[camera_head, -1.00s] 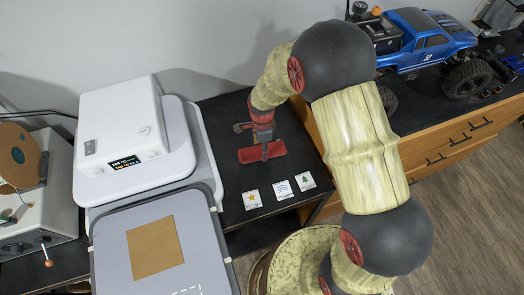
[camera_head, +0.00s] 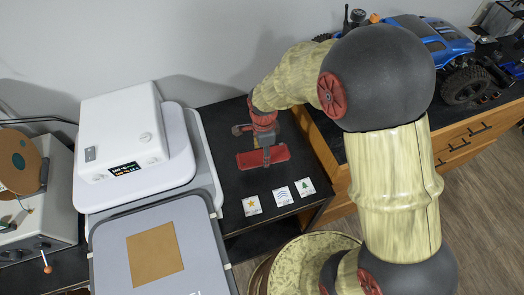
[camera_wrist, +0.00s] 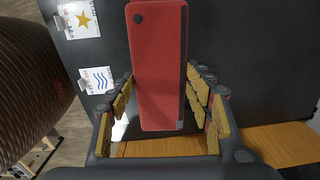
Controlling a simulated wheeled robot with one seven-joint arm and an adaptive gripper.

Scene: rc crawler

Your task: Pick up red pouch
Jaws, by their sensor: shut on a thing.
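The red pouch (camera_head: 248,160) lies lengthwise across the dark tabletop in the head view, behind the row of cards. In the wrist view, the red pouch (camera_wrist: 158,70) stretches away between the finger rows, with a dark strip along its right edge and a round dark spot at its far left corner. My gripper (camera_head: 266,154) reaches down over the pouch's middle and is shut on it. In the wrist view, my gripper's (camera_wrist: 160,90) padded fingers stand on both sides of the pouch. Whether the pouch is clear of the tabletop, I cannot tell.
A star card (camera_head: 252,205), a wave card (camera_head: 282,196) and a tree card (camera_head: 305,187) lie in front. A white machine (camera_head: 118,130) stands left. A blue toy truck (camera_head: 440,40) sits on the right-hand cabinet. Dark tabletop around the pouch is mostly bare.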

